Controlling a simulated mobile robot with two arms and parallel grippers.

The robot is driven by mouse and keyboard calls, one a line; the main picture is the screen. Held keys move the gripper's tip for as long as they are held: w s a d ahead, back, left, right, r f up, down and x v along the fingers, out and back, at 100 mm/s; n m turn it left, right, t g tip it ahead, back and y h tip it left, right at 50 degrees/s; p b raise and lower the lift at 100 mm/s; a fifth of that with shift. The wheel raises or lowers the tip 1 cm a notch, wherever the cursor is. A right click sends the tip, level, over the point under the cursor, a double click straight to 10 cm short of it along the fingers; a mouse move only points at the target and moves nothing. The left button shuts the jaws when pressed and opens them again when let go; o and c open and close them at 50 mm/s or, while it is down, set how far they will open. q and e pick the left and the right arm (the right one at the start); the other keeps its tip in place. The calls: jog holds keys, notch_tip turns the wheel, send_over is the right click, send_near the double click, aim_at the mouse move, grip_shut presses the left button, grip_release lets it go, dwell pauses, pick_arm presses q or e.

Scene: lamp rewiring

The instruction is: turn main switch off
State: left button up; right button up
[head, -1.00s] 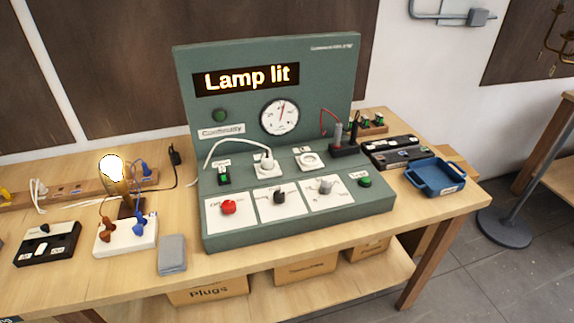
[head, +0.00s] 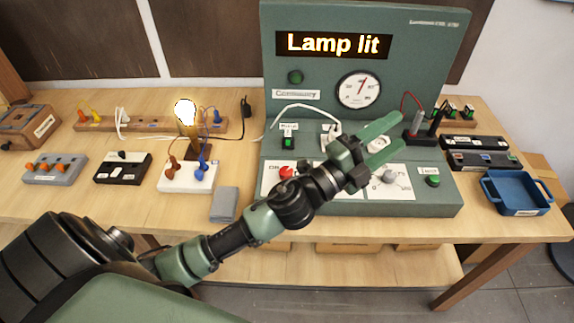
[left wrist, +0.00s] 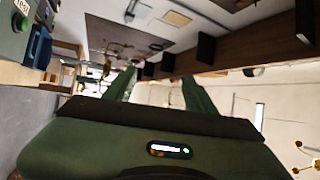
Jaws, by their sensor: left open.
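A small switch with a green lit rocker (head: 288,143) sits on the left of the green console's sloped deck, under a small label that looks like "Mains". The console's display (head: 334,45) reads "Lamp lit" and the bulb (head: 185,112) glows. My left gripper (head: 399,131) is open and empty, to the right of the switch and in front of the console. It hides part of the sockets and the middle knob. Its fingers also show spread in the left wrist view (left wrist: 160,88), which faces away from the switch. My right gripper is not in view.
A red knob (head: 286,172) lies just below the switch, and a white cable (head: 300,106) arches above it. A dial (head: 359,90) is on the upright panel. A blue tray (head: 516,193) is at the right, and a grey block (head: 224,204) lies left of the console.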

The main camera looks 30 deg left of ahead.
pick_arm(q)
jog(key=s+d+r+m+g+h, duration=0.1)
jog(key=d+r+m+g+h, duration=0.1)
jog(key=d+m+g+h, duration=0.45)
jog(key=m+g+y, duration=1.3)
jog(key=m+y, duration=0.3)
jog(key=m, duration=0.3)
send_over(285, 170)
notch_tip(285, 170, down, 14)
jog(key=shift+f, duration=0.1)
jog(key=shift+s+f+p, duration=0.1)
jog(key=shift+f+p, duration=0.2)
jog(key=shift+p, duration=0.15)
notch_tip(285, 170, down, 6)
jog(key=shift+d+p, duration=0.1)
jog(key=shift+p, duration=0.95)
jog(key=shift+f, duration=0.5)
grip_shut()
